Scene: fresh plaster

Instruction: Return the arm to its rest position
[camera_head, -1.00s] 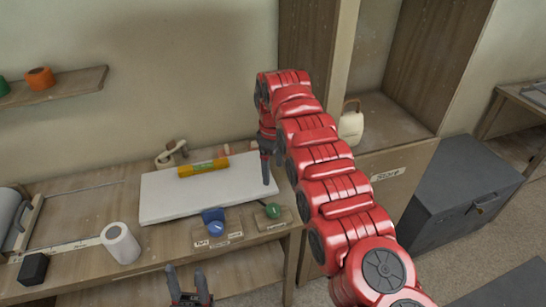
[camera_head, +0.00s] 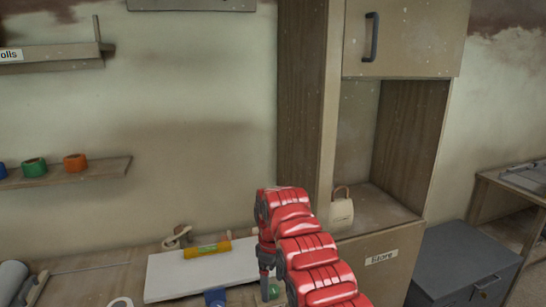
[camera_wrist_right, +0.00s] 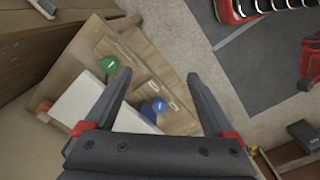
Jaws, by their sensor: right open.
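My right arm (camera_head: 318,268) is red and reaches up from the bottom edge of the head view toward the bench. My right gripper (camera_head: 265,290) hangs at its far end, pointing down in front of the right end of a white board (camera_head: 175,276). In the right wrist view the gripper (camera_wrist_right: 158,80) has its two dark fingers wide apart, with nothing between them. My left gripper is out of view.
A yellow level (camera_head: 207,249) lies on the board. An open cupboard with a cream padlock-shaped object (camera_head: 342,212) stands right of the arm. A grey chest (camera_head: 462,268) is farther right. A shelf (camera_head: 100,171) with tape rolls is on the left wall.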

